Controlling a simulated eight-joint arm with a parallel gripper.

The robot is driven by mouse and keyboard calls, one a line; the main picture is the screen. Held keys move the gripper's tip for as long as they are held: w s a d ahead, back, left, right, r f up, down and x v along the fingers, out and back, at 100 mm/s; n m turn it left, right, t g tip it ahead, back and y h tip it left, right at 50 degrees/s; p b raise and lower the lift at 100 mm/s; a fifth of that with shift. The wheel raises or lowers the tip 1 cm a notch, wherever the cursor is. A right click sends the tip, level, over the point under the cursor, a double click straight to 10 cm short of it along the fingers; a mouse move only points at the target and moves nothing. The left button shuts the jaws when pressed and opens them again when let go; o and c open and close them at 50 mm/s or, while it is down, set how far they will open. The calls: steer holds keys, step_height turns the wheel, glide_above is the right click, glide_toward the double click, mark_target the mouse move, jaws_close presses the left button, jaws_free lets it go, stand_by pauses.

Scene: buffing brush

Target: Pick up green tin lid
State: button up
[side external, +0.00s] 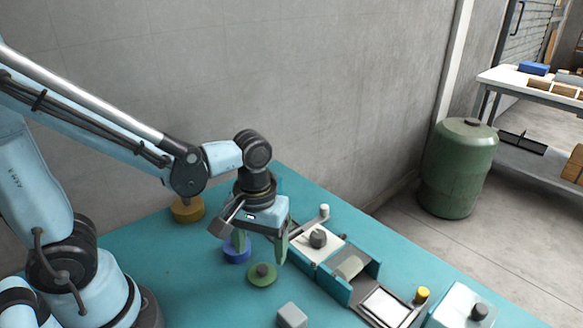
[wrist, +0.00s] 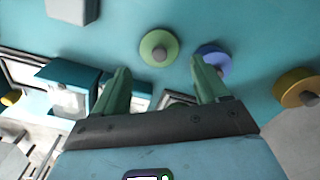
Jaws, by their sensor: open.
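The green tin lid (side external: 262,274) is a flat green disc with a dark knob, lying on the teal table. It also shows in the wrist view (wrist: 153,40), beyond the fingertips and between their lines. My gripper (side external: 259,253) is open and empty above the table, close to the lid. In the wrist view its two green fingers (wrist: 158,74) stand apart, with the lid clear of both. A blue lid (side external: 236,252) lies next to the green one, partly hidden behind a finger; in the wrist view (wrist: 213,54) it is beyond the right finger.
A yellow lid (side external: 187,210) lies further back left. A grey block (side external: 291,315) sits at the front. A teal and white fixture (side external: 350,268) with knobs stands right of my gripper. A wall rises behind the teal table (side external: 185,275); its left front is clear.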

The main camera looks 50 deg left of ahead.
mark_target(262, 267)
steer(key=shift+f, duration=2.7)
steer(key=c, duration=0.8)
steer(key=shift+r, duration=0.1)
